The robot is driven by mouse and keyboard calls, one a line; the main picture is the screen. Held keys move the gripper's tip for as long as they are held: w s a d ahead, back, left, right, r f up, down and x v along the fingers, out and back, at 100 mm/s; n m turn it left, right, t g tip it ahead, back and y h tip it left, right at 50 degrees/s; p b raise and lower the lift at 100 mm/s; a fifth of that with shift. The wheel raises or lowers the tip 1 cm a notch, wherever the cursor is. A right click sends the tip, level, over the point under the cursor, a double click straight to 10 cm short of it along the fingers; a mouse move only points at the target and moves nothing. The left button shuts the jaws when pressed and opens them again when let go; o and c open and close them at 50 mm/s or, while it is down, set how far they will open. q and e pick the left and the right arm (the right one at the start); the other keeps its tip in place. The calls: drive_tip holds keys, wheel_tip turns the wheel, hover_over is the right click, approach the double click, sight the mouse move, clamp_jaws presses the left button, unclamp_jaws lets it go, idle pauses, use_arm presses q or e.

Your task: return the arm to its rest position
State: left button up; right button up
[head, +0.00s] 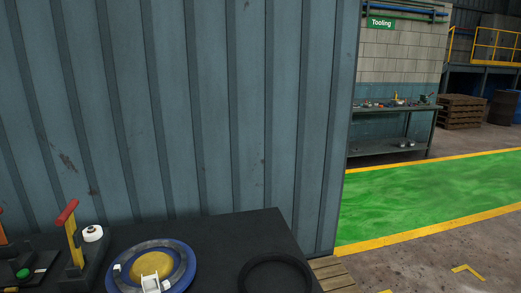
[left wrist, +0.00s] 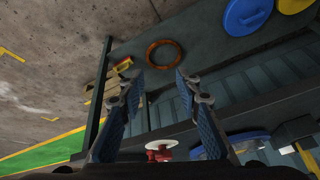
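My left gripper (left wrist: 158,80) shows in the left wrist view with its two blue-padded fingers spread apart. Nothing is between the fingertips. It is not visible in the head view, and my right gripper is in neither view. A blue drum with a yellow centre and a white fitting (head: 183,264) sits on the dark bench (head: 222,232) in the head view.
A black ring (head: 275,258) lies at the bench's right side. A red-topped yellow lever (head: 72,232), a white knob (head: 92,233) and a green button (head: 23,273) stand at left. A corrugated wall (head: 220,110) rises behind. Green floor (head: 430,190) is clear at right.

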use_arm(q)
drive_tip(key=s+f+g, duration=0.2)
drive_tip(key=s+f, duration=0.1)
drive_tip(key=s, duration=0.2)
wheel_tip(320, 180, down, 25)
drive_tip(key=s+g, duration=0.1)
drive_tip(key=s, duration=0.1)
drive_tip(key=s+a+f+g, duration=0.1)
drive_tip(key=s+a+f, duration=0.1)
drive_tip(key=s+f, duration=1.4)
drive_tip(key=shift+s+a+f+b, duration=0.25)
drive_tip(key=shift+s+b, duration=0.05)
drive_tip(key=shift+s, duration=0.1)
